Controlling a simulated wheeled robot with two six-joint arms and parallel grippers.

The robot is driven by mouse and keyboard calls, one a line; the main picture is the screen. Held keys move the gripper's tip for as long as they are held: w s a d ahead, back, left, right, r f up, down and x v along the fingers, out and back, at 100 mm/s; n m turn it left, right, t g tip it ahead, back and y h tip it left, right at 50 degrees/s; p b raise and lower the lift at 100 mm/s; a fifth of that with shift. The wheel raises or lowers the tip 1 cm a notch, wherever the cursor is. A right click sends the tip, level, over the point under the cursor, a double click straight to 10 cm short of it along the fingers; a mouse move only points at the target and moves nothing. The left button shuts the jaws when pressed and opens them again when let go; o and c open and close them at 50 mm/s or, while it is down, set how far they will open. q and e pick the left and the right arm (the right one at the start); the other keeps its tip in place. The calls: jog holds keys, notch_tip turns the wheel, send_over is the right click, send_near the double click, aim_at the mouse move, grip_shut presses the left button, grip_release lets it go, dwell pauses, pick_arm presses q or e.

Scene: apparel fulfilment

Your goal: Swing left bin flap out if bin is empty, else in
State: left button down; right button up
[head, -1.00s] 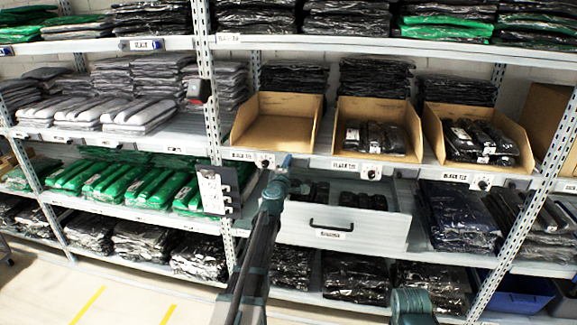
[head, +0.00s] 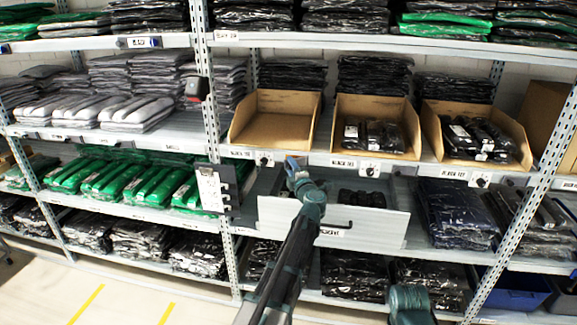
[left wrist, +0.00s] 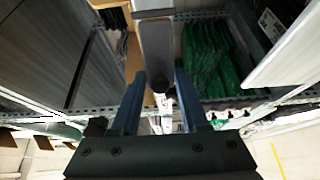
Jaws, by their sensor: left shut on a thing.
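The left bin (head: 275,128) is an open cardboard bin on the middle shelf, and its inside is empty. A small white flap unit with a dark knob (head: 264,158) sits on the shelf edge below it. My left gripper (head: 291,164) is just right of that unit, in front of the shelf edge. In the left wrist view my gripper (left wrist: 159,92) has its fingers on both sides of a grey bar with a dark end (left wrist: 159,84), which seems to be part of the flap; the grip is partly hidden.
The middle bin (head: 349,146) and right bin (head: 439,150) hold dark bagged goods. A grey drawer (head: 285,218) stands pulled out below my left gripper. A white sign plate (head: 209,188) hangs at the rack upright. The floor at the lower left is clear.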

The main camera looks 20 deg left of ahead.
aim_at(291, 168)
pick_arm(q)
jog(key=shift+s+d+n+g+y, duration=0.1)
jog(key=shift+d+n+g+y, duration=0.9)
jog(key=shift+n+g, duration=0.85)
jog(key=shift+s+d+n+g+y, duration=0.1)
jog(key=shift+d+n+g+y, duration=1)
jog(key=shift+g, duration=1.3)
jog(key=shift+s+d+n+g+y, duration=0.1)
jog(key=shift+d+n+g+y, duration=0.75)
jog(key=shift+n+g, duration=1.05)
jog(key=shift+g, duration=0.35)
jog(key=c, duration=0.7)
grip_release()
jog(key=d, duration=1.3)
jog(key=shift+d, duration=0.4)
